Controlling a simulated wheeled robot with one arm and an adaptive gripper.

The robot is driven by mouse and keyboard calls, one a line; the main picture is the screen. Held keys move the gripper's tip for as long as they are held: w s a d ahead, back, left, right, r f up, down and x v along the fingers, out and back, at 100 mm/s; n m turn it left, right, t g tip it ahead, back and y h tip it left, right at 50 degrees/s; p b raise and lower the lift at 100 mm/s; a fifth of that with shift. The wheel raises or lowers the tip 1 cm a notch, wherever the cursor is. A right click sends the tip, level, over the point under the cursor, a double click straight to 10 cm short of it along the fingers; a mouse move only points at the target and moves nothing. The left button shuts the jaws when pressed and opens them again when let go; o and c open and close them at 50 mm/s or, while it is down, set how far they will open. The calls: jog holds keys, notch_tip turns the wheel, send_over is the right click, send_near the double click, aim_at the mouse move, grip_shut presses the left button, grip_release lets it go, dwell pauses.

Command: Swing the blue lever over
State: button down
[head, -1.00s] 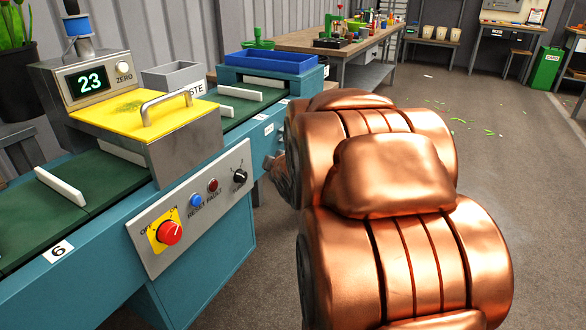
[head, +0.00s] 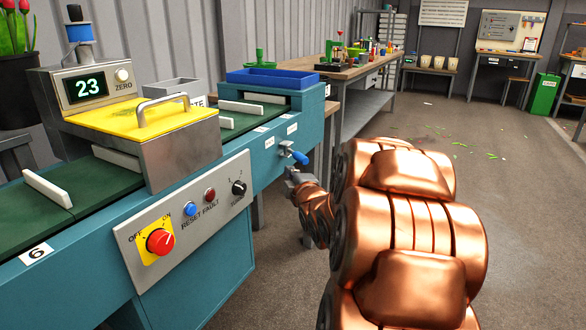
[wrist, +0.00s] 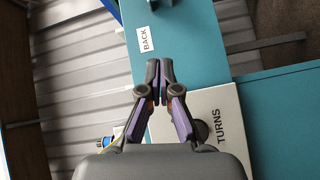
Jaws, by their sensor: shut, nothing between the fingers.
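The blue lever (head: 300,157) sticks out from a small metal mount on the teal front of the machine, below its right end. Its blue handle points down and to the right. My gripper (head: 290,173) is just below and left of the lever in the head view; whether they touch cannot be told. In the wrist view the fingers of my gripper (wrist: 160,72) are together with nothing between them, over the teal panel by the "BACK" label. The blue handle is not clear in the wrist view.
A control panel (head: 205,235) with a red switch, buttons and the black "TURNS" knob (head: 239,187) is left of my gripper. A blue tray (head: 272,78) tops the machine's right end. A workbench (head: 345,72) stands behind; the floor to the right is mostly clear.

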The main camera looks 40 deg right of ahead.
jog(key=w+d+f, duration=0.1)
jog(key=w+d, duration=0.5)
jog(key=d, duration=0.1)
jog(key=shift+w+d+b, duration=0.3)
jog(key=shift+b, duration=0.05)
dwell(0.4)
jog(key=shift+p, duration=0.35)
